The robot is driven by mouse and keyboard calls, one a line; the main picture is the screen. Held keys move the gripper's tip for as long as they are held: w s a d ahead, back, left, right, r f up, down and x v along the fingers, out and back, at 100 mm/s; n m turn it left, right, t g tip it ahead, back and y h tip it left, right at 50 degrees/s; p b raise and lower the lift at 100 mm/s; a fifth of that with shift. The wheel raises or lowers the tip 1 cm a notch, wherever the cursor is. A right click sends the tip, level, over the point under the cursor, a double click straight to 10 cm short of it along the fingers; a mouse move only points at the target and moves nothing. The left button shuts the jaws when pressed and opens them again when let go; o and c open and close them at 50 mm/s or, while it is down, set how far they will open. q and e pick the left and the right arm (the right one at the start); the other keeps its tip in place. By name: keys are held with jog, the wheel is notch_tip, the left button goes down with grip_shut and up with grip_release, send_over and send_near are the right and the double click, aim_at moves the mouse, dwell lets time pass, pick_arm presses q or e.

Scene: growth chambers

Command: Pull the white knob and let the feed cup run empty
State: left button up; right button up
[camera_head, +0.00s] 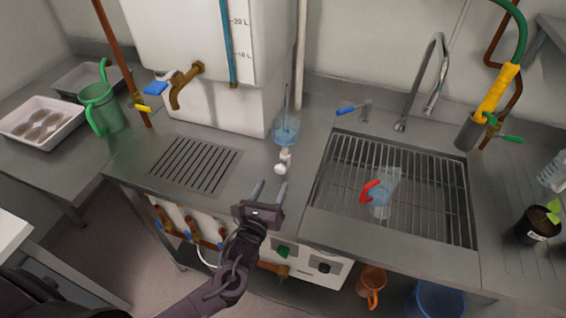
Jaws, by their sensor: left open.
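A white knob (280,168) sits on the steel counter just in front of a small clear cup with bluish contents (286,131), which looks like the feed cup. A thin tube or rod rises from this cup. My left gripper (269,187) is open and empty, its two fingers pointing at the knob from the front. The fingertips look a little short of the knob, with a gap in the picture. My right gripper is not in view.
A large white tank (190,40) with a brass tap stands behind. A sink with a wire rack (335,185) lies to the right, holding a clear jug with a red handle (382,195). A green jug (103,108) and white tray (68,108) stand at left.

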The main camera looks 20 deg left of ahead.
aim_at(279, 171)
pick_arm(q)
jog(key=w+p, duration=0.1)
jog(key=w, duration=0.6)
jog(key=shift+w+d+r, duration=0.1)
jog(key=shift+w, duration=0.1)
